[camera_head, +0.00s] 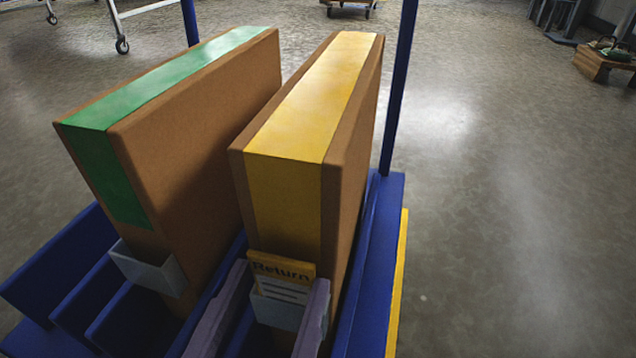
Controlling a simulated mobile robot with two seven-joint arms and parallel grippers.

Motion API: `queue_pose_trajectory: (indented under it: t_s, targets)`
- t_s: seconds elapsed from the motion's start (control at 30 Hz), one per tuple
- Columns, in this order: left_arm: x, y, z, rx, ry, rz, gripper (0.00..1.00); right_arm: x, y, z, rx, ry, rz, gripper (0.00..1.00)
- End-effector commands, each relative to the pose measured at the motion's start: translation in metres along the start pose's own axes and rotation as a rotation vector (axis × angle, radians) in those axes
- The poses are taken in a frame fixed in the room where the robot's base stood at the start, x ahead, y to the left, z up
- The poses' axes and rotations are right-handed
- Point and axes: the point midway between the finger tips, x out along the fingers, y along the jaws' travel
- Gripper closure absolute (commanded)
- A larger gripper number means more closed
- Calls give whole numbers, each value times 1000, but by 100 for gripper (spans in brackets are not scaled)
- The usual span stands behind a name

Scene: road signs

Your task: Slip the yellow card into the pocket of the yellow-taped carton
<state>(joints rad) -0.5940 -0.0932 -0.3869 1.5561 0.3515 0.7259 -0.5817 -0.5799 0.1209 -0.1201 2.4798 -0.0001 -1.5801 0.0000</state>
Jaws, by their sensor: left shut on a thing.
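The yellow card (282,268), with "Return" on its top band and a white lined lower part, stands upright against the front of the yellow-taped carton (290,150). Its lower end is hidden behind the front of the pale grey pocket (277,312), so it appears partly inside. My left gripper (281,280) is shut on the card, with one grey-purple finger along each side edge. The fingers also flank the pocket. My right gripper is not in view.
A green-taped carton (190,130) with its own pale pocket (148,268) stands to the left. Both cartons stand in a blue rack (388,215) with dividers and upright posts. Open floor (500,220) lies to the right.

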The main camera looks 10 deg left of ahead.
Motion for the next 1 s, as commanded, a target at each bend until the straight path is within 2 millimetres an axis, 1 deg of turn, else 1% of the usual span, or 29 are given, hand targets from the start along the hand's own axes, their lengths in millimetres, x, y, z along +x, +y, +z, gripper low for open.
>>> queue_pose_trajectory:
  t_s: [0.3, 0.63, 0.67, 0.93, 0.97, 1.0]
  targets:
    - [0, 0, 7, 0, 0, 0, 88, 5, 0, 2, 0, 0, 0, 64]
    - [-1, 0, 8, 0, -1, 0, 88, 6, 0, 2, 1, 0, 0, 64]
    - [-1, 0, 8, 0, -1, 0, 35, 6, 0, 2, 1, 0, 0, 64]
    - [-1, 0, 8, 0, -1, 0, 4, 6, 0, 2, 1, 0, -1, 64]
    - [-1, 0, 8, 0, -1, 0, 2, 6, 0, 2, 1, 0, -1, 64]
    - [-1, 0, 8, 0, -1, 0, 2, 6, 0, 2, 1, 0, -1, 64]
